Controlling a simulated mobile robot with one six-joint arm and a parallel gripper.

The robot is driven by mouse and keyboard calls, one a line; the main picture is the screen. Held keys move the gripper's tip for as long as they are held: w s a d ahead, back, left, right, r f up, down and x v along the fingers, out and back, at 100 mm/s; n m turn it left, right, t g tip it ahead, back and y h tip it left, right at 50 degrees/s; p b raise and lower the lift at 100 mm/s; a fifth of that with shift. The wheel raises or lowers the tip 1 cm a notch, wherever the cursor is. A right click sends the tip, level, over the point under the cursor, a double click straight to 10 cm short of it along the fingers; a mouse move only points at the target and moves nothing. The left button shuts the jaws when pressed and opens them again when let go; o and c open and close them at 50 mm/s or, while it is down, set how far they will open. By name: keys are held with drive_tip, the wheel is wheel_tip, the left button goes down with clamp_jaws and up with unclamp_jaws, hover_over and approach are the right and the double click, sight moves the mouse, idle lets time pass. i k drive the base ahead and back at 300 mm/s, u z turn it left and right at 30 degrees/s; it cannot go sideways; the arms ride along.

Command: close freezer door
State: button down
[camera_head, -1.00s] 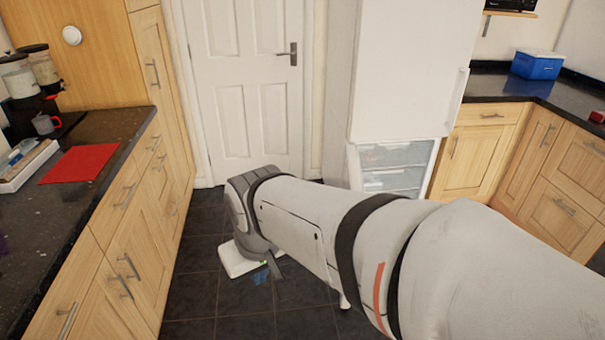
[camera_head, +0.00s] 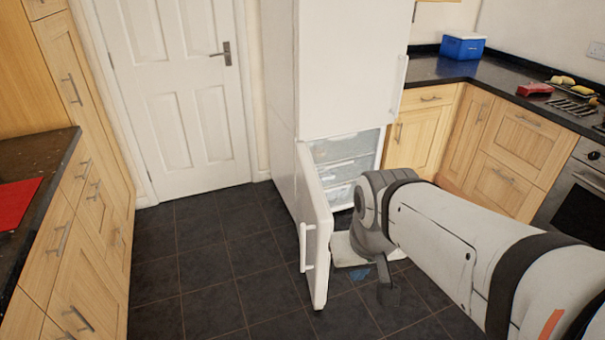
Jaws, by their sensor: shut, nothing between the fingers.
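The white fridge-freezer (camera_head: 345,70) stands at the middle back. Its lower freezer door (camera_head: 314,225) is open, hinged at the left and swung out towards me. The door's handle (camera_head: 305,247) is on its left, outer face. Clear freezer drawers (camera_head: 346,158) show inside. My gripper (camera_head: 386,290) is low in front of the freezer, to the right of the open door, on its inner side. It is shut and empty, pointing down, partly hidden by my wrist. I see a gap between it and the door in the picture.
Dark tiled floor (camera_head: 205,260) is clear left of the open door. Wooden cabinets (camera_head: 85,235) line the left side. More cabinets (camera_head: 515,145) and an oven (camera_head: 580,200) stand at the right. A closed white door (camera_head: 180,90) is behind.

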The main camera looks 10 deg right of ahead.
sight(315, 221)
drive_tip(key=i, duration=1)
drive_tip(key=z, duration=1.2)
drive_tip(key=k, duration=0.9)
drive_tip(key=u, duration=0.4)
drive_tip(key=i, duration=1)
drive_tip(key=u, duration=0.1)
